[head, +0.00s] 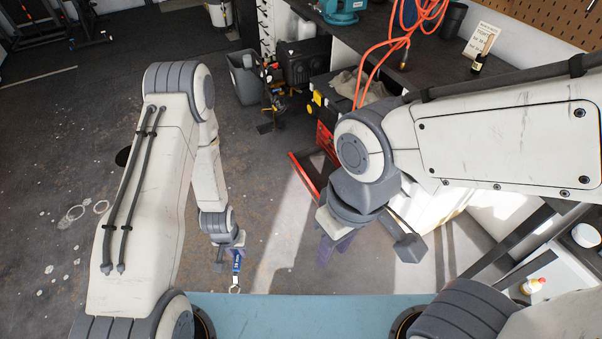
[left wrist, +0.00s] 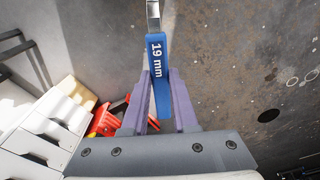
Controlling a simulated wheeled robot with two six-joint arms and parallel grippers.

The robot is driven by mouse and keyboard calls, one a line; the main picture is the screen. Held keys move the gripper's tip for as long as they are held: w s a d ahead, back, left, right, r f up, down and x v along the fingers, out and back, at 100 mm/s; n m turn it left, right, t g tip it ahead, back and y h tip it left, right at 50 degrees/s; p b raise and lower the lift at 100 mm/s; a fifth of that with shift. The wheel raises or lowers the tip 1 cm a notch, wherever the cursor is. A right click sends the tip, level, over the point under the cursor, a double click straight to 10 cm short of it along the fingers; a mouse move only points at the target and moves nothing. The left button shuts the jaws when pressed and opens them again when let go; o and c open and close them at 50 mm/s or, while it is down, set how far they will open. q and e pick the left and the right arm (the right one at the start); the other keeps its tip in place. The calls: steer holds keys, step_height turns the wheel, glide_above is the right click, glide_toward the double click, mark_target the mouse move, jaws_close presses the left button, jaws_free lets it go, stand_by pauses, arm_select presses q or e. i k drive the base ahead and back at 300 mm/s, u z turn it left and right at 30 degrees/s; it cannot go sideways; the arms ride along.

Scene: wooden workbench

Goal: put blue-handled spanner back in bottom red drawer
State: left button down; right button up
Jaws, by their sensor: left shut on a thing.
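The blue-handled spanner (head: 236,263) hangs from my left gripper (head: 238,247), its metal end pointing down toward the front edge in the head view. In the left wrist view, the blue handle (left wrist: 161,75), marked 19 mm, sits between the two purple fingers (left wrist: 160,105), which are shut on it. A red drawer (head: 303,178) low on the cabinet juts out in the head view, partly hidden by my right arm; I cannot see inside it. Red parts (left wrist: 106,118) show at lower left in the left wrist view. My right gripper (head: 334,246) hangs right of the spanner; its finger gap is unclear.
The workbench (head: 395,22) at the back right carries an orange cable (head: 385,48) and other items. A grey bin (head: 245,80) stands on the floor left of the cabinet. Bare floor (head: 265,170) lies between my arms. A pale blue surface (head: 300,312) is at the front.

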mark_target(316, 182)
steer(key=u, duration=0.65)
steer(key=i, duration=2.25)
steer(key=z, duration=1.3)
steer(key=i, duration=0.7)
steer(key=z, duration=0.75)
